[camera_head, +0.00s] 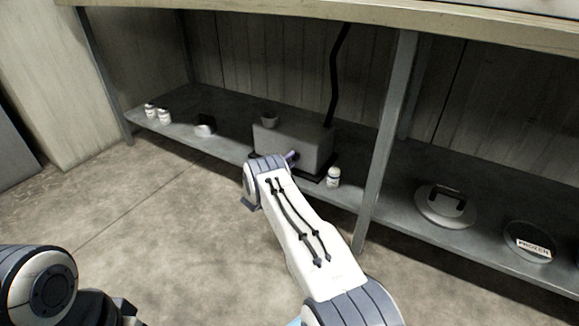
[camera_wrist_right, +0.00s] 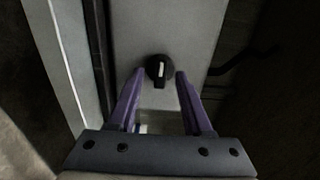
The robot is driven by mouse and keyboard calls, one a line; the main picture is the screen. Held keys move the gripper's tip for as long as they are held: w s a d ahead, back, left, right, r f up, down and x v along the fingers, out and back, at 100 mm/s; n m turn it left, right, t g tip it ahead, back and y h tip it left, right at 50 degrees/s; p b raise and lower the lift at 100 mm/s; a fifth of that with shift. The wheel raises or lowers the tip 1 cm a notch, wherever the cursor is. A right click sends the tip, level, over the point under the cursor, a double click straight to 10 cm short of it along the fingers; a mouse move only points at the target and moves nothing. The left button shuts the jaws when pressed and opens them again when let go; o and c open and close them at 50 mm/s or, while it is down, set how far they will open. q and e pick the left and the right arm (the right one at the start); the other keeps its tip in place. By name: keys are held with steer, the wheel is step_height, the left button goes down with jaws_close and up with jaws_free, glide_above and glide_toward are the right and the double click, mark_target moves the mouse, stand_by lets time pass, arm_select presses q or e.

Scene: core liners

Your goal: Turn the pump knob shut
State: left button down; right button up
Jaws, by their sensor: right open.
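The pump is a grey box (camera_head: 305,145) on the low shelf in the head view, with a black hose rising from its back. Its face (camera_wrist_right: 190,30) fills the middle of the right wrist view. The black knob (camera_wrist_right: 158,70) with a white pointer mark sits on that face. My right gripper (camera_wrist_right: 157,75) is open, its two purple fingers on either side of the knob with gaps showing. I cannot tell whether the fingertips reach the knob's depth. In the head view my right arm hides the knob, and only a bit of the right gripper (camera_head: 291,156) shows. My left gripper is not seen.
A white bottle (camera_head: 333,177) stands close right of the pump. Small white bottles (camera_head: 164,116) and a dark-topped item (camera_head: 205,126) are at the shelf's left. Round lids (camera_head: 530,242) lie at the right. A metal post (camera_head: 385,140) stands right of the pump. The floor in front is clear.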

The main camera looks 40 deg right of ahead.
steer(key=shift+w+d, duration=0.1)
steer(key=shift+d, duration=0.05)
jaws_close()
steer(key=shift+n, duration=0.4)
steer(key=n, duration=0.3)
steer(key=shift+n, duration=0.4)
steer(key=n, duration=0.4)
steer(key=shift+n, duration=0.3)
steer(key=n, duration=0.8)
steer(key=shift+f, duration=0.1)
steer(key=shift+n, duration=0.5)
